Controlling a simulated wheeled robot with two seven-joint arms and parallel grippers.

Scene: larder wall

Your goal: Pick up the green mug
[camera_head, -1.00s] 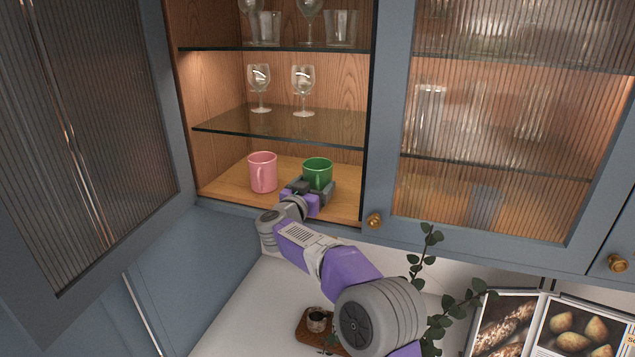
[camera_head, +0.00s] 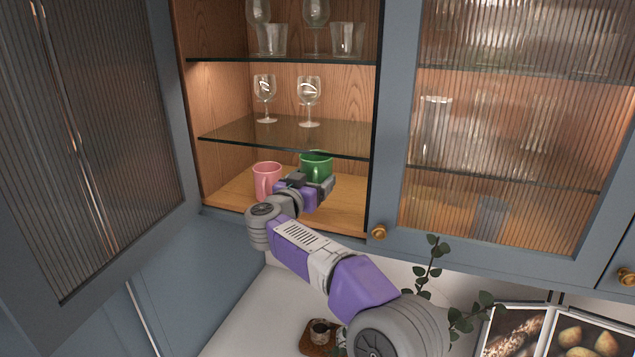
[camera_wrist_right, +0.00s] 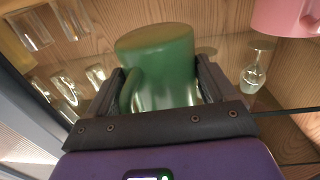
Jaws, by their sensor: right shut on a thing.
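The green mug (camera_head: 316,163) is in the open cabinet's lowest compartment, right of the pink mug (camera_head: 267,178). My right gripper (camera_head: 314,183) is shut on the green mug, which sits a little higher than the pink one and looks lifted off the wooden cabinet floor. In the right wrist view the green mug (camera_wrist_right: 160,65) stands between the two dark fingers (camera_wrist_right: 162,88), with its handle at the left finger. The pink mug (camera_wrist_right: 287,17) shows at that view's top right corner. My left gripper is not in view.
A glass shelf (camera_head: 290,133) with two wine glasses (camera_head: 308,100) lies close above the green mug. The open door (camera_head: 185,130) is at left; a closed fluted-glass door (camera_head: 390,200) is at right. A plant (camera_head: 435,270) stands below.

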